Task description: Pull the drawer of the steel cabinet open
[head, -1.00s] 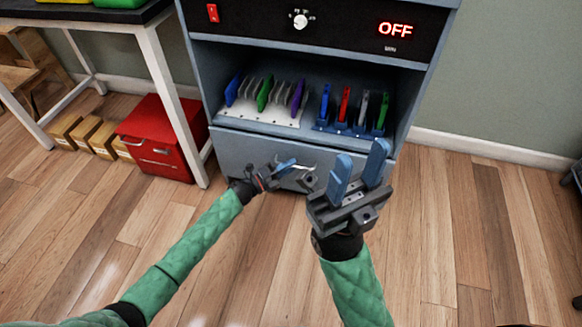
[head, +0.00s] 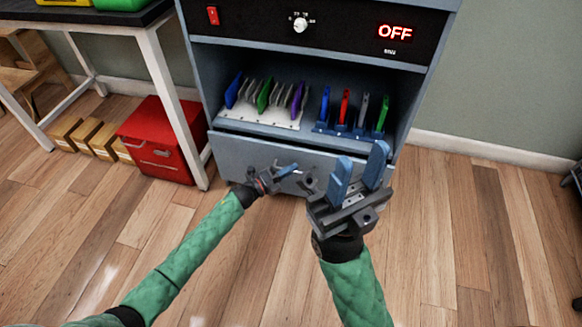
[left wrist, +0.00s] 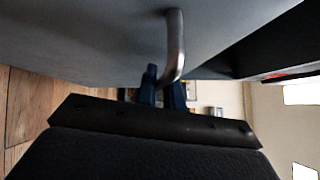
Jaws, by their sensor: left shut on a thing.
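The steel cabinet (head: 203,75) stands ahead, with its drawer (head: 232,152) at the bottom. A dark gap shows along the drawer's top edge, so it is slightly open. My left gripper (head: 285,172) is at the drawer front, shut on the handle. The left wrist view shows the curved metal handle (left wrist: 175,45) between the blue fingers (left wrist: 163,92). In the head view the gripper covers most of the handle. My right gripper (head: 360,175) is open and empty, fingers pointing up, in front of the drawer's right part.
Above the drawer, an open bay holds a white rack (head: 262,117) and a blue rack (head: 345,130) with coloured upright slabs. A red box (head: 158,150) and small cardboard boxes (head: 82,135) sit left, by a table leg (head: 180,110). The floor in front is clear.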

